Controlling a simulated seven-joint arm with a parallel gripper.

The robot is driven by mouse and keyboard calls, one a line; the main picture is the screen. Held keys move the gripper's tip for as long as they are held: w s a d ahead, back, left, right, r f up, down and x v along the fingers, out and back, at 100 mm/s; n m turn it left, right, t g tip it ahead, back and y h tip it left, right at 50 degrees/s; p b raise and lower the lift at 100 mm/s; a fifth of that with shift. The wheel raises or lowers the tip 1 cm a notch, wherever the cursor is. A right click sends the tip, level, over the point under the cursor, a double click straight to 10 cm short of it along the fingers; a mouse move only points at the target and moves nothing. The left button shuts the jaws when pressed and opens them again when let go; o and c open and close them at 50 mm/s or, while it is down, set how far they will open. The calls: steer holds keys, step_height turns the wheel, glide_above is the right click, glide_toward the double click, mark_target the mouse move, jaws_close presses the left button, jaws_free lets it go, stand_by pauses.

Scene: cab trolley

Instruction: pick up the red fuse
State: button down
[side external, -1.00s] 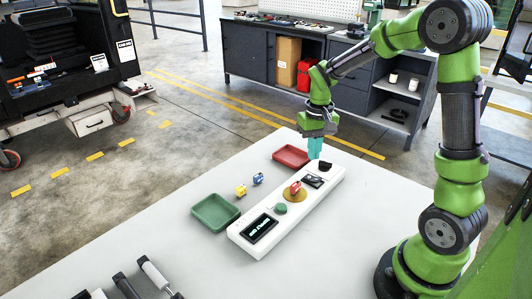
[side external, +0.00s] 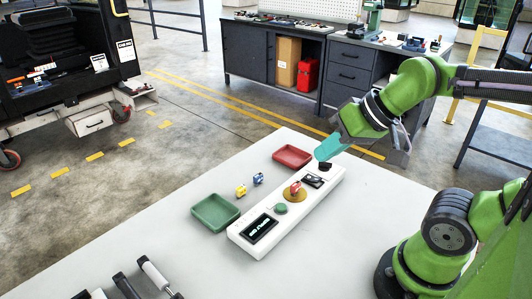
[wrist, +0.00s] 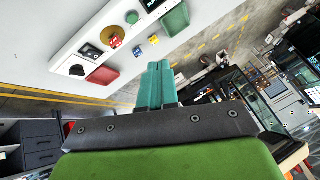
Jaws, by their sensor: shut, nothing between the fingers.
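The red fuse (side external: 295,188) sits on the round yellow-brown pad of the white panel; it also shows in the wrist view (wrist: 114,41). My gripper (side external: 328,150) is shut and empty, its teal fingers together above the far end of the panel. The fingers are tilted, pointing down and to the left in the side view, and are apart from the fuse. In the wrist view the shut fingers (wrist: 157,84) stand at the centre, with the panel beyond at the upper left.
The white panel (side external: 252,241) carries a display, a green button (side external: 281,209) and a black knob (side external: 325,166). A yellow fuse (side external: 241,190) and a blue fuse (side external: 258,178) lie beside it. A green tray (side external: 215,212) and a red tray (side external: 292,156) stand nearby. The near table is mostly clear.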

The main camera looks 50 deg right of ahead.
steer(key=c, duration=1.8)
jaws_free()
steer(key=o, duration=1.1)
steer(key=shift+f, duration=0.1)
steer(key=n+g+h, duration=0.2)
steer(key=n+g, duration=0.2)
steer(key=g, duration=0.3)
glide_above(296, 184)
step_height(296, 184, down, 3)
step_height(296, 184, down, 17)
steer(key=shift+f, duration=0.1)
